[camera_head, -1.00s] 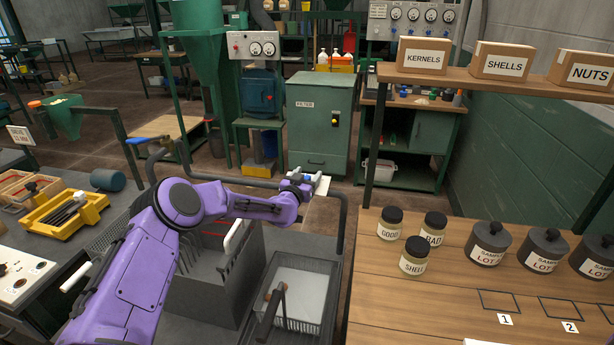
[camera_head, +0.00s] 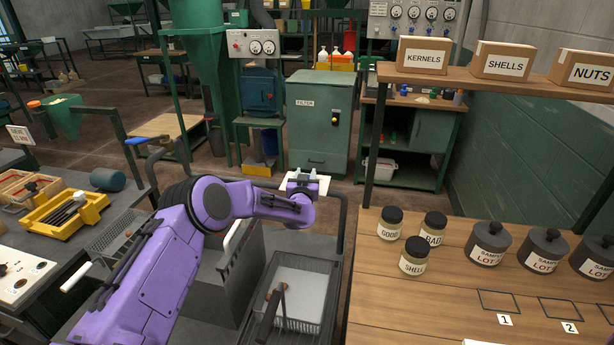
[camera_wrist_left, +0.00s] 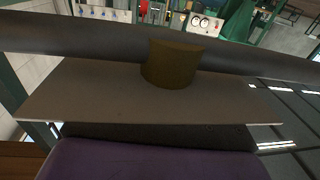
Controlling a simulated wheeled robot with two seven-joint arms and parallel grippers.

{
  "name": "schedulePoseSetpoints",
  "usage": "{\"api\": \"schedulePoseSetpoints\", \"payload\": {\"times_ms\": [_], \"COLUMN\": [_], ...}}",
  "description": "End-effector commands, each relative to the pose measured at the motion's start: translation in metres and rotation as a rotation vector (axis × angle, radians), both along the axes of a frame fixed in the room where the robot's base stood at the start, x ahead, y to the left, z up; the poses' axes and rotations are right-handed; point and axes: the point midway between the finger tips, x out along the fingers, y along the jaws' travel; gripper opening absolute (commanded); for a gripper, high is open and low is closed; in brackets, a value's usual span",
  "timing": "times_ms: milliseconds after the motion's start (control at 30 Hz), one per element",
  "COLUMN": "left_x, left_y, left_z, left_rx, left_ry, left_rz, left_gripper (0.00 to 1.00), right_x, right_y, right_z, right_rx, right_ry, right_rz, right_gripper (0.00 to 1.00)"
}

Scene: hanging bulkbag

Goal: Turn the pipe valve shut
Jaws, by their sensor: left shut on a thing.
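My left gripper (camera_head: 306,178) is at the end of the purple arm, in front of the green filter cabinet and above the dark rail. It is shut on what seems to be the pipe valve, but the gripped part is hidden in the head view. In the left wrist view a short brass-brown cylinder (camera_wrist_left: 172,64), likely part of the valve, stands against a dark horizontal pipe (camera_wrist_left: 80,42). A flat grey-brown plate (camera_wrist_left: 100,95) lies in front of it. The contact between fingers and valve cannot be made out. My right gripper is not in view.
A wooden bench (camera_head: 440,300) with jars and lidded pots is on the right, with a shelf of boxes above it. A wire basket (camera_head: 300,320) is below my arm. A green filter cabinet (camera_head: 315,135) stands behind my gripper. A yellow tray (camera_head: 60,220) is at left.

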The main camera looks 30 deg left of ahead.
Motion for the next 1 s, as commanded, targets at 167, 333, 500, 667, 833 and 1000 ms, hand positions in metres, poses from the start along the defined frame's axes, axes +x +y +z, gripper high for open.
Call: {"api": "schedulePoseSetpoints", "payload": {"times_ms": [167, 333, 500, 667, 833, 1000], "left_x": [-0.001, -0.002, -0.003, -0.004, -0.004, -0.004], "left_y": [-0.001, 0.001, 0.003, 0.004, 0.004, 0.004], "left_z": [-0.005, -0.005, -0.005, -0.005, -0.004, -0.004], "left_rx": [0.003, 0.002, 0.001, 0.001, -0.001, -0.001], "left_ry": [0.002, 0.003, 0.004, 0.007, 0.006, 0.007], "left_rz": [0.129, 0.238, 0.316, 0.357, 0.373, 0.375], "left_gripper": [0.10, 0.10, 0.10, 0.10, 0.10, 0.10], "right_x": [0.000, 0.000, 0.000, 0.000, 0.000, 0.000], "right_y": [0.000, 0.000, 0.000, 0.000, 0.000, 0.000], "right_z": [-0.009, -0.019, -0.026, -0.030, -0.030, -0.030], "right_rx": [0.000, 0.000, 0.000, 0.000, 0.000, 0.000], "right_ry": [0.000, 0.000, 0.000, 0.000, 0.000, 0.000], "right_rz": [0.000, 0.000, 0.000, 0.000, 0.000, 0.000], "right_gripper": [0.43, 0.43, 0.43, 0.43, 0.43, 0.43]}}
